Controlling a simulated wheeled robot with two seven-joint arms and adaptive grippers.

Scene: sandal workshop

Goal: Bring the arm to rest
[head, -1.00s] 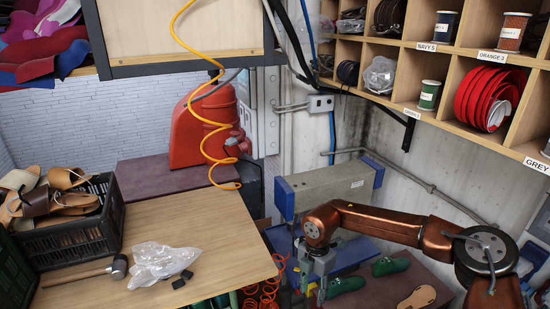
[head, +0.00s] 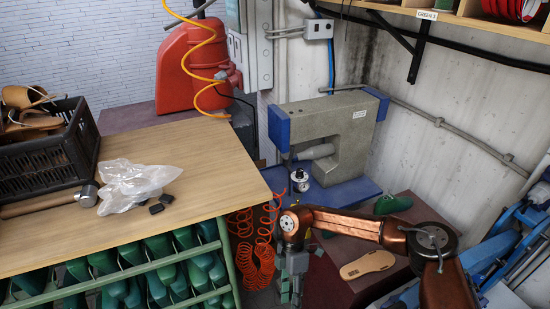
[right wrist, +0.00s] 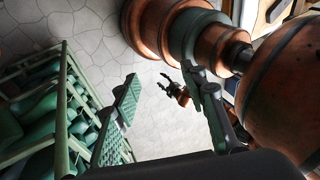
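My right arm comes in from the right in the head view, bent, with its right gripper (head: 290,288) pointing down beside the workbench's right end. In the right wrist view the green-padded fingers of this gripper (right wrist: 160,80) stand wide apart with nothing between them. Beyond them a small dark two-fingered gripper on a copper arm, apparently my left gripper (right wrist: 167,83), shows over the floor with its fingers spread and empty. The left arm is not in the head view.
The wooden workbench (head: 190,165) has a black crate of sandals (head: 45,165), a hammer (head: 50,202) and a plastic bag (head: 130,185). A green rack (head: 140,268) is below. A grey press (head: 335,125), coiled orange hose (head: 250,260) and tan sole (head: 368,264) are near my right arm.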

